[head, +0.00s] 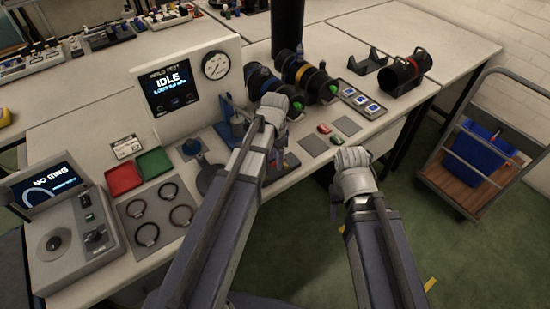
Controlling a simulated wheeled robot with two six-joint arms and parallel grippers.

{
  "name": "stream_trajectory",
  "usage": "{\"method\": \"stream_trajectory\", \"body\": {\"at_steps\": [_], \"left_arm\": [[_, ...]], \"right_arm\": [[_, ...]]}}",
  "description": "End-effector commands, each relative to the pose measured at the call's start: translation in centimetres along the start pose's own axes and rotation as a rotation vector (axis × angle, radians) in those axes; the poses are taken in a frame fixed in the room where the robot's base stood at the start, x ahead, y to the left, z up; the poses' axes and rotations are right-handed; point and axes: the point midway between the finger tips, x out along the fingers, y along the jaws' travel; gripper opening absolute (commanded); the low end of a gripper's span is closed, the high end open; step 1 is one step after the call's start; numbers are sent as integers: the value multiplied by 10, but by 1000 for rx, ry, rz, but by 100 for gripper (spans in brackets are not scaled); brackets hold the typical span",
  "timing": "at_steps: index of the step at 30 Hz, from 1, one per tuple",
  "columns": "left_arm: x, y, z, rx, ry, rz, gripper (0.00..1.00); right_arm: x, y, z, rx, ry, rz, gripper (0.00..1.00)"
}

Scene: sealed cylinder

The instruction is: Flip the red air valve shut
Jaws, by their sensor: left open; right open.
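My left gripper (274,106) is open over the bench, in front of the test stand and beside the blue fixture (226,110). Its arm hides much of the bench there. A small red part (285,163) shows just right of that arm, low by the bench's front edge. I cannot tell for sure whether it is the red air valve. My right gripper (352,160) is open and empty in front of the bench edge, apart from the bench items. The test stand's display (172,88) reads IDLE, with a round gauge (215,65) beside it.
Black cylinders with blue and yellow bands (302,75) lie behind my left gripper. Small red and green pieces (325,129) lie near the bench's front edge. Red and green trays (123,177), a mat with several rings (160,212) and a console (68,240) stand left. A cart (470,190) stands right.

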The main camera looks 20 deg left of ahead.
Motion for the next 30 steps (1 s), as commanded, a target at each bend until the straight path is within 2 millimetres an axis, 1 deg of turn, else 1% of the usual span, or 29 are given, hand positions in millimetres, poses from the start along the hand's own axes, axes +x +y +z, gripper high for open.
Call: {"method": "stream_trajectory", "body": {"at_steps": [5,8,22,25,30], "left_arm": [[-6,0,0,0,0,0,49],[-13,0,0,0,0,0,49],[-72,0,0,0,0,0,49],[-78,0,0,0,0,0,49],[-78,0,0,0,0,0,49]], "right_arm": [[-6,1,0,0,0,0,50],[-13,1,1,0,0,0,50],[-72,7,4,0,0,0,50],[-77,7,4,0,0,0,50],[-78,7,5,0,0,0,50]]}}
